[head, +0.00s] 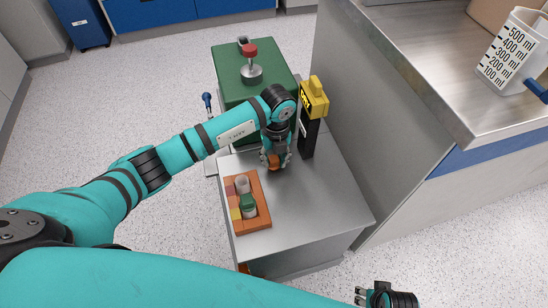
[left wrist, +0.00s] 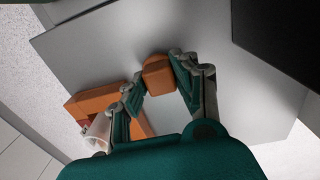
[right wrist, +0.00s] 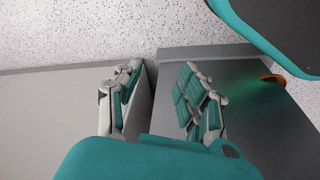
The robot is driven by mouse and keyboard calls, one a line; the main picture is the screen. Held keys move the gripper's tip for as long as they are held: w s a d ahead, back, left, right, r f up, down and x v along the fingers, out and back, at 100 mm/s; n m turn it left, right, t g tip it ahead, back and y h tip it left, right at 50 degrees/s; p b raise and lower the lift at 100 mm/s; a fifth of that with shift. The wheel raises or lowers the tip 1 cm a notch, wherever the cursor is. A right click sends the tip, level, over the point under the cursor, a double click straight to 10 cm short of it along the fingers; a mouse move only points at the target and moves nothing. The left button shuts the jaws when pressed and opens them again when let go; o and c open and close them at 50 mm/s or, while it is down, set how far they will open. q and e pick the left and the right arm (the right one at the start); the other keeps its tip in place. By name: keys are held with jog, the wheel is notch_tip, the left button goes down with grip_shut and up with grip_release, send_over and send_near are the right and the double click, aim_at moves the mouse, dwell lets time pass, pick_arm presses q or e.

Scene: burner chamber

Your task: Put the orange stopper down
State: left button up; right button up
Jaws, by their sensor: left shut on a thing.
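The orange stopper (head: 273,164) is between the fingertips of my left gripper (head: 276,158), over the steel table top (head: 310,200). In the left wrist view the stopper (left wrist: 158,74) sits between the two fingertips, which are shut on it. It is low over the steel, but I cannot tell whether it touches. My right gripper (head: 388,297) is at the bottom edge of the head view, away from the table top. In the right wrist view its fingers (right wrist: 155,85) are apart, with nothing between them.
An orange rack (head: 256,221) holding a white cup and a green piece stands at the table's left. A black and yellow device (head: 313,105) and a green box (head: 228,62) stand behind. A beaker (head: 512,52) is on the right counter. The table's right side is clear.

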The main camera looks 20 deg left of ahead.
aim_at(275, 158)
jog(key=shift+r, duration=0.1)
pick_arm(q)
jog(key=o, duration=1.1)
pick_arm(e)
jog(key=shift+w+r, duration=0.1)
pick_arm(q)
jog(key=shift+r, duration=0.25)
notch_tip(275, 158, up, 12)
jog(key=shift+w+d+f+p, duration=0.15)
jog(key=shift+f+p, duration=0.05)
jog(key=shift+p, duration=0.75)
pick_arm(e)
notch_tip(275, 158, down, 6)
jog(key=s, duration=0.2)
jog(key=shift+s+d, duration=0.15)
jog(key=shift+s, duration=0.15)
